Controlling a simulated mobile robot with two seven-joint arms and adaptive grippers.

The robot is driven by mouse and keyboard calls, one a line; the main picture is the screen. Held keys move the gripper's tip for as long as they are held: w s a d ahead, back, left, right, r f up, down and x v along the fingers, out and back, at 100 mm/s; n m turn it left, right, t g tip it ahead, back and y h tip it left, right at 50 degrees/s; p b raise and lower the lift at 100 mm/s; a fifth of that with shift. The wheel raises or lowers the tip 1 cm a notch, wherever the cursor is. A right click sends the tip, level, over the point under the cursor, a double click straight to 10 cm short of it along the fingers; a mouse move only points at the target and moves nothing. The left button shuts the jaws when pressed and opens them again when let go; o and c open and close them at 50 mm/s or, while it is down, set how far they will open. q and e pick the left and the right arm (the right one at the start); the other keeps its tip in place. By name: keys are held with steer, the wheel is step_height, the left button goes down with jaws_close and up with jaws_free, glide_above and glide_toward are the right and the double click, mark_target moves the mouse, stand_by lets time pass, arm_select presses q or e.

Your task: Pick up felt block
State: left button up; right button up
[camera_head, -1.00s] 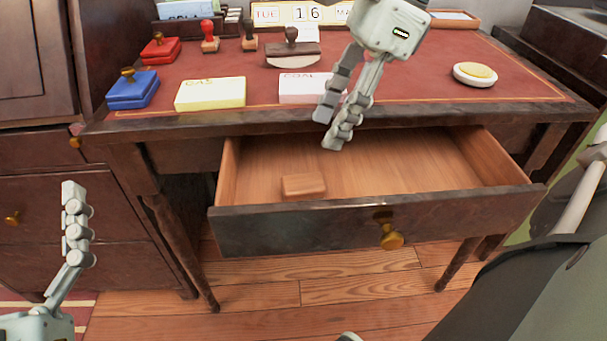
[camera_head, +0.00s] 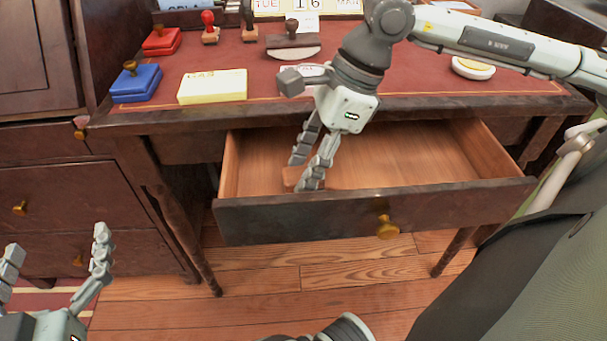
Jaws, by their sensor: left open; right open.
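A small orange-brown block (camera_head: 289,178), which looks like the felt block, lies on the floor of the open drawer (camera_head: 418,158), near its front left. My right gripper (camera_head: 303,175) points down into the drawer with its fingers apart at the block. The fingers hide much of the block, and I cannot tell whether they touch it. My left gripper (camera_head: 57,241) is open and empty at the lower left, in front of the desk and well away from the block.
The drawer's front panel (camera_head: 270,218) with a brass knob (camera_head: 387,228) stands between me and the block. The red desktop above holds a yellow pad (camera_head: 212,87), a blue stamp pad (camera_head: 137,83) and several stamps. The drawer's right side is clear.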

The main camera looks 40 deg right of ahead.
steer(key=shift+a+f, duration=0.1)
steer(key=shift+f, duration=0.2)
steer(key=shift+c, duration=0.3)
steer(key=c, duration=0.8)
steer(key=shift+o, duration=0.2)
steer(key=shift+r, duration=0.15)
